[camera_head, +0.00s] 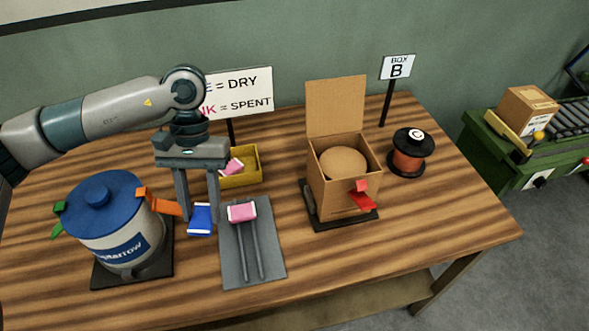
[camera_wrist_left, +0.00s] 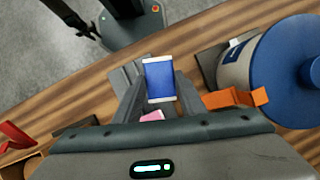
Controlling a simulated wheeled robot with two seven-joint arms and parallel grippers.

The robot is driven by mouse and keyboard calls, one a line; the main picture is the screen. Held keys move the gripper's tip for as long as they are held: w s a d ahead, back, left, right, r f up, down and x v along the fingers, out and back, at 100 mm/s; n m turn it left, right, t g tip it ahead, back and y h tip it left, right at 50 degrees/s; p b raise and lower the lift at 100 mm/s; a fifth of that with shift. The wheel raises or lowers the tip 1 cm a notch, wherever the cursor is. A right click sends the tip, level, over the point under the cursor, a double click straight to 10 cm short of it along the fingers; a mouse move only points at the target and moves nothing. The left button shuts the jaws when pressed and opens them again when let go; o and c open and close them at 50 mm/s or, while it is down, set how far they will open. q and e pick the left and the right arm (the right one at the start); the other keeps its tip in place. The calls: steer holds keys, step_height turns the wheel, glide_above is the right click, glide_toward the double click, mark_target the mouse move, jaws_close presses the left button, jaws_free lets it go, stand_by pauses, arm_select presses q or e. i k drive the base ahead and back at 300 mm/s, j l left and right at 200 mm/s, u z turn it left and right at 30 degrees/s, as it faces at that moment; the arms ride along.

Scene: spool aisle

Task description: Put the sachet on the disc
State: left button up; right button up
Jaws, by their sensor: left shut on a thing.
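My left gripper (camera_head: 199,213) points down and is shut on a blue sachet (camera_head: 200,219) with white ends, just left of a grey mat. In the left wrist view the blue sachet (camera_wrist_left: 159,80) shows between the fingertips (camera_wrist_left: 158,92). A tan disc (camera_head: 344,161) lies inside an open cardboard box (camera_head: 345,195), right of the gripper. A pink sachet (camera_head: 242,212) lies on the grey mat, and another (camera_head: 231,168) is at the yellow bin. Whether the blue sachet touches the table is unclear. My right gripper is not in view.
A grey tub (camera_head: 122,240) with a blue lid and orange strap stands close left of the gripper. Tweezers (camera_head: 251,250) lie on the grey mat (camera_head: 272,268). A yellow bin (camera_head: 246,176) and a sign (camera_head: 239,92) stand behind. A red clip (camera_head: 361,196) sticks out of the box front. A spool (camera_head: 408,155) stands right.

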mark_target(344, 163)
steer(key=k+l, duration=0.1)
steer(key=l, duration=0.25)
steer(key=k+l, duration=0.1)
steer(key=l, duration=0.25)
steer(key=k+l, duration=0.1)
steer(key=l, duration=0.25)
steer(key=i+l, duration=0.15)
steer(key=l, duration=0.15)
steer(key=i+l, duration=0.15)
steer(key=l, duration=0.2)
steer(key=i+l, duration=0.15)
steer(key=l, duration=0.15)
steer(key=i+l, duration=0.15)
steer(key=l, duration=0.15)
